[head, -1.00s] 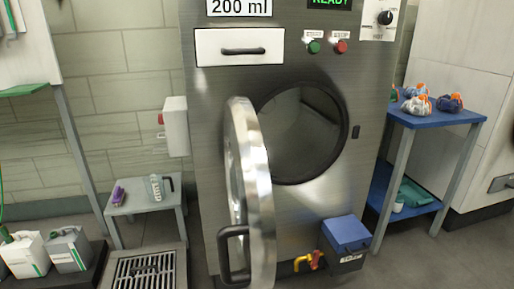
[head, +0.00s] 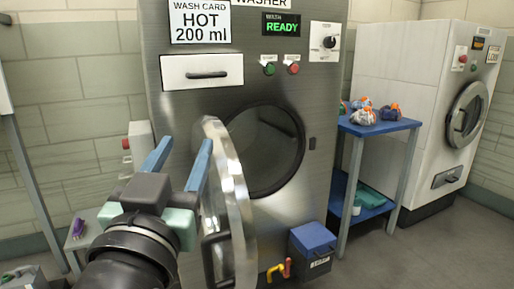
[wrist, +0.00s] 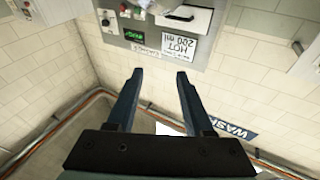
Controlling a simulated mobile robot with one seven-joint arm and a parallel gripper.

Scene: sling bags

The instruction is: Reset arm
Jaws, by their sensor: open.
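My gripper (head: 181,158) is at the left of the head view, in front of the washer, with its two blue fingers spread and nothing between them. In the wrist view my gripper (wrist: 156,78) also shows open and empty, with the washer's panel upside down beyond it. The washer (head: 300,190) stands in the middle of the head view. Its round metal door (head: 228,200) is swung open toward me, just right of my gripper. Whether the fingers touch the door I cannot tell. The display (head: 282,26) reads READY.
A blue shelf stand (head: 385,127) with several colourful bundles (head: 363,115) stands right of the washer. A second machine (head: 440,110) is at the far right. A blue box (head: 313,243) sits low at the washer's front. A small side table (head: 82,240) is at the left. The right floor is clear.

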